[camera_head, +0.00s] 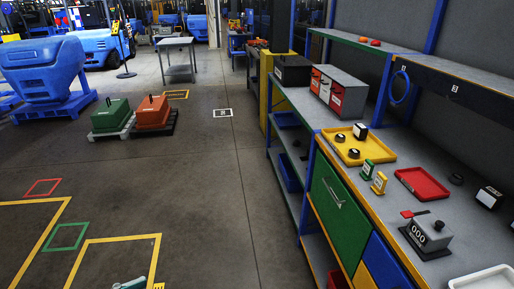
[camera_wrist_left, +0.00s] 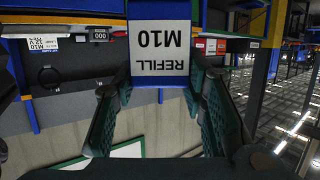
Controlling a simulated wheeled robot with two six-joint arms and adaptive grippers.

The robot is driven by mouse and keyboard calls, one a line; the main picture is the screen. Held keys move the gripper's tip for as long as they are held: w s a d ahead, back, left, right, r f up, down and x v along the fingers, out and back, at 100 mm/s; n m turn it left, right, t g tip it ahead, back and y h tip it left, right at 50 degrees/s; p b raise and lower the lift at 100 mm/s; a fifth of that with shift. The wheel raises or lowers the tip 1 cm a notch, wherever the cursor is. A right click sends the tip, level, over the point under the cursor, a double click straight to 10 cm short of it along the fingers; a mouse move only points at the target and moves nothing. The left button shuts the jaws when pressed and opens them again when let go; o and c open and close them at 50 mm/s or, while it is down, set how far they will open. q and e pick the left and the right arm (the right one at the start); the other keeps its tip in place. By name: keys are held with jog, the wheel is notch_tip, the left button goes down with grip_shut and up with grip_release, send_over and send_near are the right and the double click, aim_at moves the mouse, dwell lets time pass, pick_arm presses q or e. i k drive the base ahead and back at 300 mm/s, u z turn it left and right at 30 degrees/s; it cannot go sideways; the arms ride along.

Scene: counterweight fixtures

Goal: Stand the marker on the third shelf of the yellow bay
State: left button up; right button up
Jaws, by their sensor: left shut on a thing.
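In the left wrist view, the marker (camera_wrist_left: 160,42) is a white card with blue edges reading "REFILL M10", upside down in the picture. My left gripper (camera_wrist_left: 159,88) has its two dark green fingers at the card's sides and is shut on it. In the head view, a yellow upright (camera_head: 265,90) stands beyond the blue-framed bench; the shelves behind it are mostly hidden. A yellow post also shows at the top right of the left wrist view (camera_wrist_left: 275,22). My right gripper is in neither view.
The aisle between is open.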

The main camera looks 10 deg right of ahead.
aim_at(374, 176)
jog(key=z, duration=0.35)
jog(key=i, duration=0.95)
jog(key=z, duration=1.4)
jog(key=i, duration=0.5)
jog(key=z, duration=0.55)
